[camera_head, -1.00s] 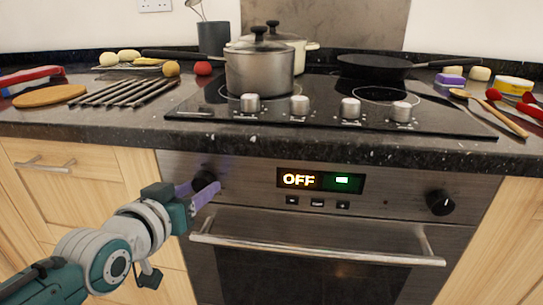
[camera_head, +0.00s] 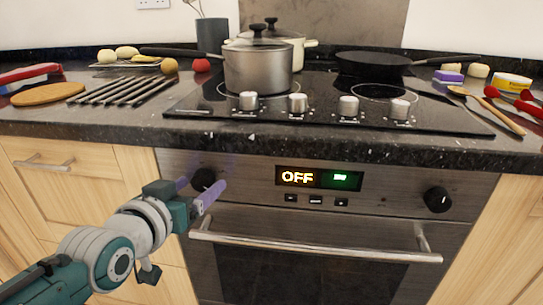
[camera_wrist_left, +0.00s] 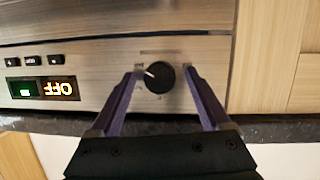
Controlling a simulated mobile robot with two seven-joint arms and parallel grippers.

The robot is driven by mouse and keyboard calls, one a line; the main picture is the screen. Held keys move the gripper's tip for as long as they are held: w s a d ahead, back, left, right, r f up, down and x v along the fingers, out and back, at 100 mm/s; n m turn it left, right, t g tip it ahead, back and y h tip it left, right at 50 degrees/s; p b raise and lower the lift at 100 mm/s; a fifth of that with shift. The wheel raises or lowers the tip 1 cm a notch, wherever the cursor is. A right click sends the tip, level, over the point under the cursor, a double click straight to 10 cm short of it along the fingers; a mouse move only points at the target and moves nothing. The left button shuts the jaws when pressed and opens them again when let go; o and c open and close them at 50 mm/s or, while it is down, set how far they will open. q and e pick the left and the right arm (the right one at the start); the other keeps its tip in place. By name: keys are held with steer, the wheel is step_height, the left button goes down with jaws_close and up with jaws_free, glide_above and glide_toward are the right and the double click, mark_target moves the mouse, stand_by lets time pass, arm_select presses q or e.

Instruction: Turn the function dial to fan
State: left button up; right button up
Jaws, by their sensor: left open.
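The black round dial (camera_head: 203,180) on the left of the oven's steel panel shows in the head view. It also shows in the left wrist view (camera_wrist_left: 156,77), with a white pointer mark on its face. My left gripper (camera_head: 203,188) is open, with its purple fingers on either side of this dial; in the left wrist view (camera_wrist_left: 160,74) its fingertips flank the dial with small gaps. The display (camera_head: 318,178) reads OFF in orange, with a small green sign beside it. A second black dial (camera_head: 437,199) sits at the panel's right end. My right gripper is not in view.
The oven door handle (camera_head: 315,248) runs below the panel. The granite counter edge (camera_head: 300,146) overhangs above it. Pots (camera_head: 258,70), a pan (camera_head: 373,65) and hob knobs stand above. The space before the oven door is clear.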

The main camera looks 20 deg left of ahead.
arm_select(q)
steer(key=shift+s+r, duration=0.15)
steer(key=shift+s, duration=0.15)
steer(key=p+v, duration=0.3)
steer(key=v, duration=0.6)
steer(key=shift+s+p, duration=0.2)
steer(key=shift+p, duration=0.2)
steer(key=shift+d, duration=0.1)
